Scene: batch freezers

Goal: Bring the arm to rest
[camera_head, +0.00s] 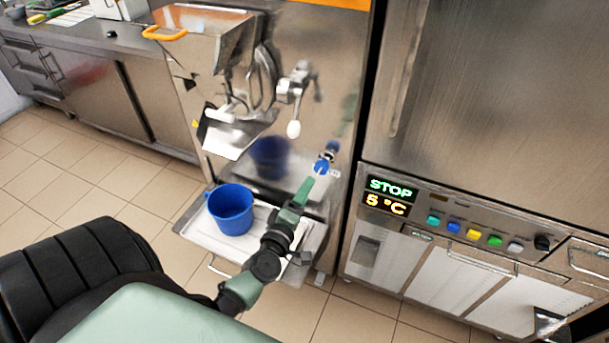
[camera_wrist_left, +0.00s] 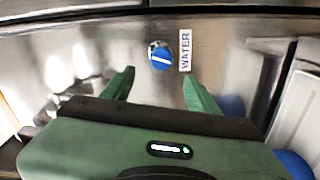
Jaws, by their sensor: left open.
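My left gripper (camera_head: 307,187) reaches up from the bottom of the head view toward the front of the steel machine (camera_head: 330,110). Its green fingers are spread, with nothing between them, in the left wrist view (camera_wrist_left: 158,76). A blue round knob (camera_head: 322,165) is on the panel just beyond the fingertips. In the left wrist view the knob (camera_wrist_left: 161,58) sits beside a WATER label (camera_wrist_left: 185,50), ahead of the gap between the fingers. The fingers look apart from the knob. My right gripper is not in view.
A blue jug (camera_head: 231,210) stands on a drip tray (camera_head: 196,233) left of my gripper. A chute (camera_head: 226,137) and a lever with a white knob (camera_head: 293,129) are above. A cabinet with a STOP display (camera_head: 390,187) is at right. Tiled floor (camera_head: 120,178) is open at left.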

